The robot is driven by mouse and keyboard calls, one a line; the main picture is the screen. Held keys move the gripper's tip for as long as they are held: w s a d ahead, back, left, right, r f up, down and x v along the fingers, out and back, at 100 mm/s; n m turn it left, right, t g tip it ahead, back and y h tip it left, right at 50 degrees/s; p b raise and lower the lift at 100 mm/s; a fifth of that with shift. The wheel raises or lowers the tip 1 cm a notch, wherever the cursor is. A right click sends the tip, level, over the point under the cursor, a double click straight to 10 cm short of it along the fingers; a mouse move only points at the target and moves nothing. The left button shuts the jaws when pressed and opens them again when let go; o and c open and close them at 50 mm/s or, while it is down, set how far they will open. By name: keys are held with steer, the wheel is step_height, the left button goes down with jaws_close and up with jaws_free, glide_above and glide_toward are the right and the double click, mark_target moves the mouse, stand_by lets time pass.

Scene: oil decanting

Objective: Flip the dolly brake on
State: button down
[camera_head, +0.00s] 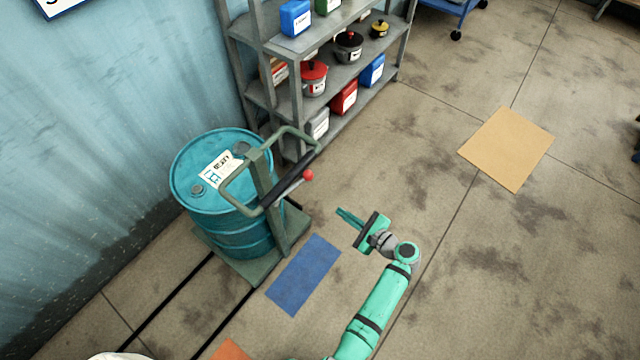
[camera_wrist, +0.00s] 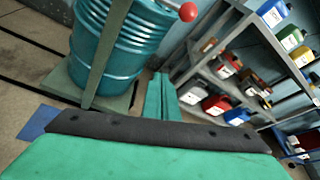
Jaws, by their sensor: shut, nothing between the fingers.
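The dolly (camera_head: 250,268) is a grey-green platform with an upright post and a looped handle, standing by the left wall. A blue-green drum (camera_head: 228,200) stands upright on it. A lever with a red ball knob (camera_head: 308,175) sticks out from the dolly's post; I take it for the brake lever. The knob also shows at the top of the wrist view (camera_wrist: 188,12). My gripper (camera_head: 343,215) is shut and empty, to the right of the dolly and apart from the lever. In the wrist view its fingers (camera_wrist: 160,95) lie together, pointing past the drum's right side.
A grey shelf (camera_head: 345,75) with pots, cans and boxes stands behind the dolly. A blue floor patch (camera_head: 304,275) lies in front of the dolly. A tan floor patch (camera_head: 506,149) lies at the right. Dark floor lines run at lower left. The floor at the right is mostly clear.

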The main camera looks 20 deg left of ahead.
steer(key=shift+y, duration=0.7)
steer(key=r, duration=0.1)
steer(key=w+r, duration=0.2)
steer(key=r, duration=0.1)
steer(key=shift+w+d, duration=0.2)
steer(key=shift+d, duration=0.2)
steer(key=shift+a, duration=0.1)
steer(key=w+a+r, duration=0.1)
steer(key=w+a, duration=0.2)
steer(key=a, duration=0.8)
steer(key=shift+w, duration=0.25)
steer(key=shift+d+r, duration=0.1)
steer(key=shift+d, duration=0.1)
